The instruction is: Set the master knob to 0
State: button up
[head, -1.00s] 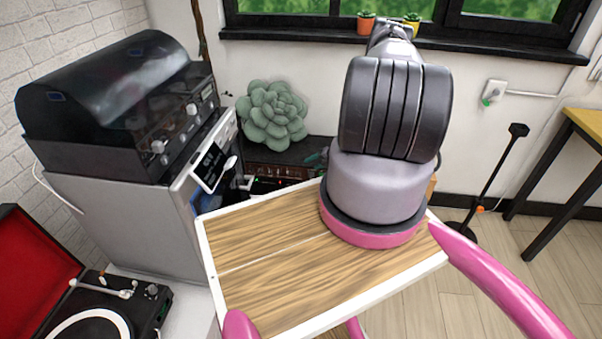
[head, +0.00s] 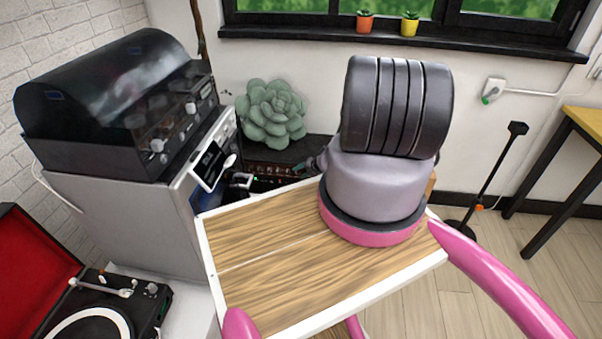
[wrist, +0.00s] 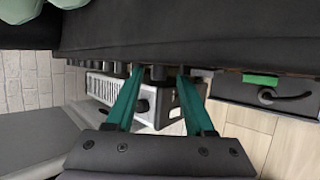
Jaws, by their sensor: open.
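In the wrist view my gripper (wrist: 160,72) has its two teal fingers apart, with the tips up at the front edge of a dark amplifier (wrist: 190,32). A dark knob (wrist: 158,73) sticks out from that edge between the fingertips. I cannot tell whether the fingers touch it. Other knobs (wrist: 112,68) stand in the same row to its left. No label or pointer mark shows, so I cannot tell the knob's setting or if it is the master knob. In the head view the amplifier's dark top (head: 305,150) and knobbed front show beyond my own body; my gripper is mostly hidden there.
A grey cabinet (head: 130,225) with a black-hooded machine (head: 115,100) stands to the left. A box with a black handle (wrist: 270,92) and a light panelled device (wrist: 100,88) lie beyond the fingers in the wrist view.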

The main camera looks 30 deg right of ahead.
aim_at(296, 172)
grip_shut()
jog(key=shift+w+a+r, duration=0.1)
jog(key=shift+w+a+r+n+g+h, duration=0.1)
jog(key=shift+a+n+g+h, duration=0.1)
jog(key=shift+g+h, duration=0.3)
jog(key=shift+w+a+r+n+g+h, duration=0.1)
jog(key=shift+a+n+g+h, duration=0.1)
jog(key=shift+g+h, duration=0.3)
jog(key=h, duration=0.1)
jog(key=g+h, duration=0.1)
jog(key=shift+w+a+r+n+g+h, duration=0.1)
jog(key=shift+w+a+n+g+h, duration=0.15)
jog(key=shift+n+g+h, duration=0.15)
jog(key=h, duration=0.1)
jog(key=g+h, duration=0.2)
jog(key=shift+w+a+n+h, duration=0.3)
jog(key=shift+a+n, duration=0.05)
jog(key=shift+n, duration=0.05)
jog(key=shift+w+a+f+n+g+h, duration=0.1)
jog(key=shift+a+f+n+g+h, duration=0.1)
jog(key=shift+g+h, duration=0.6)
jog(key=shift+w+a+f+n+g+h, duration=0.15)
jog(key=shift+g+h, duration=0.35)
jog(key=shift+h, duration=0.5)
jog(key=shift+s, duration=0.1)
